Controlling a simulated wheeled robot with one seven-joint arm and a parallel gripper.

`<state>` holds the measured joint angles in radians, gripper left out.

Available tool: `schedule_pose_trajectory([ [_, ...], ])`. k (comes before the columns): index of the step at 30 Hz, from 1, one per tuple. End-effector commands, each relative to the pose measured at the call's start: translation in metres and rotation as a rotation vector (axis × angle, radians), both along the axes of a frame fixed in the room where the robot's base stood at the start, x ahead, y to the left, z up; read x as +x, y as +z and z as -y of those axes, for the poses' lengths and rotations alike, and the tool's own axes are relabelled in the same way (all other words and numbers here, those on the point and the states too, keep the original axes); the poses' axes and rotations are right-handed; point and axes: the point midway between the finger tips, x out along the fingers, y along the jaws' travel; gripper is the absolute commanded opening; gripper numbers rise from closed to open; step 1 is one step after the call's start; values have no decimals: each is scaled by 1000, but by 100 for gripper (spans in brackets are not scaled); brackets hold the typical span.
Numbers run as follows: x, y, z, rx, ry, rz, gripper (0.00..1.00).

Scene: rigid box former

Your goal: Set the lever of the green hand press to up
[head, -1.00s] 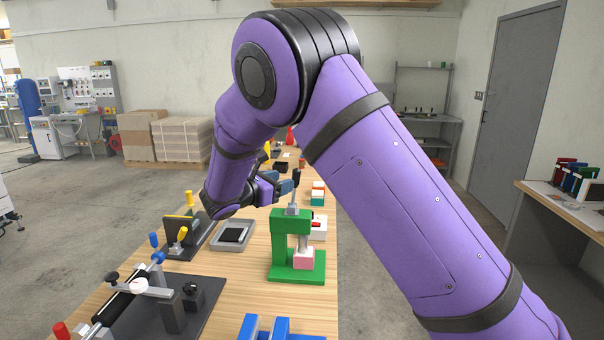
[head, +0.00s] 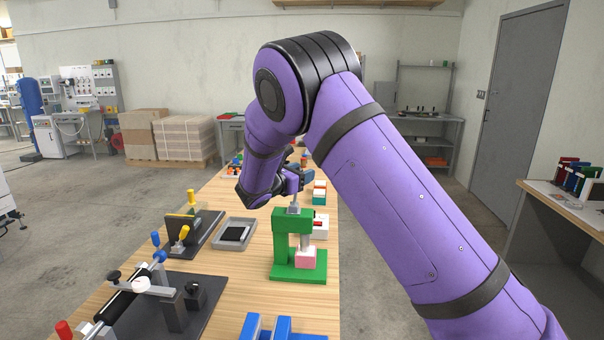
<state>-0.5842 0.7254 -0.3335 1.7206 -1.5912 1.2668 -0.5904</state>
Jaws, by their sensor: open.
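The green hand press (head: 281,240) stands on the wooden bench, with a green base plate and a pink block (head: 305,258) under its ram. The grey lower part of its lever (head: 294,205) rises from the top of the press. The lever's upper part and black handle are mostly hidden behind or among my gripper, so I cannot tell its exact tilt. My gripper (head: 304,174) is open, with blue-grey fingers, just above the top of the press beside the lever. I cannot tell whether it touches the lever.
A grey tray (head: 251,243) and a dark fixture with yellow handles (head: 190,240) lie left of the press. A clamp fixture (head: 165,300) and blue blocks (head: 270,330) are nearer. White and orange boxes (head: 320,205) stand behind. My arm hangs over the bench's right side.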

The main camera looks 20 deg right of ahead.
Motion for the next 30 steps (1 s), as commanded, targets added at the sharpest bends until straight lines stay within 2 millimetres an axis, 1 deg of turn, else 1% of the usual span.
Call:
schedule_pose_trajectory([
  [10,2,0,3,0,1,0,51],
  [11,2,0,3,0,1,0,46],
  [12,2,0,3,0,1,0,37],
  [17,2,0,3,1,1,0,0],
  [25,3,0,1,-13,1,-5,0],
  [30,6,1,-6,-66,3,-28,0],
])
